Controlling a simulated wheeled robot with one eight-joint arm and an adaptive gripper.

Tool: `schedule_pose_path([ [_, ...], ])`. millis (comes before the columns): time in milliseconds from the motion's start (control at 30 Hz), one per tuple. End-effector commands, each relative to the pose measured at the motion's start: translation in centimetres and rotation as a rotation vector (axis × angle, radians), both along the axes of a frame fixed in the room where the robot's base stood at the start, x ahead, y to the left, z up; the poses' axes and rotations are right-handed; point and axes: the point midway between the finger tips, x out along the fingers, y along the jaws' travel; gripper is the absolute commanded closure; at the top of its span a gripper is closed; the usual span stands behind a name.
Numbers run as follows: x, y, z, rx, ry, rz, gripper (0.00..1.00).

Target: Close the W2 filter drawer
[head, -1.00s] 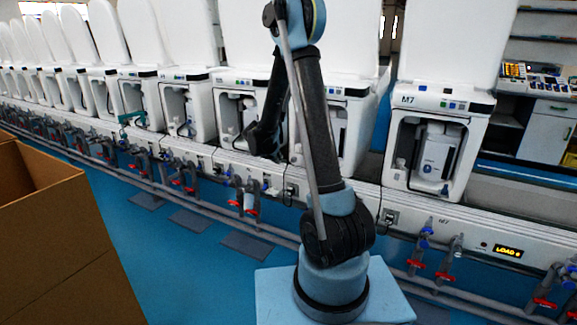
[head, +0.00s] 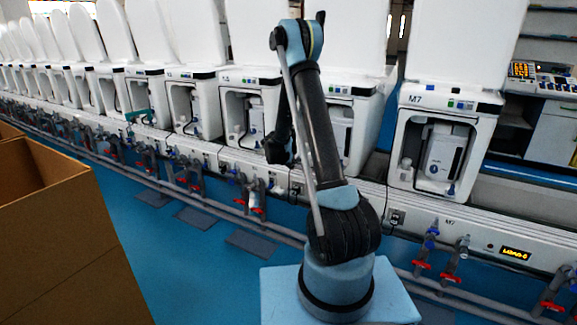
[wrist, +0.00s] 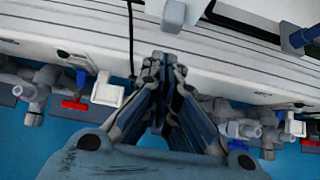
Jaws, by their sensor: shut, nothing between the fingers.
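I cannot read a W2 label in either view, so I cannot tell which unit holds the W2 filter drawer or how far out it is. My gripper (head: 279,150) hangs in front of the white toilet units near the middle of the head view, partly lost against my dark arm. In the wrist view my gripper (wrist: 163,62) is shut and empty. Its tips are over the white bench edge (wrist: 105,48), beside a hanging dark cable (wrist: 131,40). A blue-ended part (wrist: 301,37) is at the upper right.
A unit marked M7 (head: 437,145) stands to the right with an open front bay. Red-handled valves (head: 447,277) and pipes run below the bench. They also show in the wrist view (wrist: 75,104). A large cardboard box (head: 55,235) stands at the left. Blue floor lies between.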

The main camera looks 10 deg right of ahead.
Motion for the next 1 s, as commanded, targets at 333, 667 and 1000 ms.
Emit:
schedule_pose_path([
  [333,2.1,-1.6,0.0,0.0,0.0,-0.001,1.0],
  [667,2.2,-1.7,0.1,0.0,0.0,0.0,1.0],
  [1000,6.2,-4.6,0.0,0.001,0.0,-0.004,1.0],
])
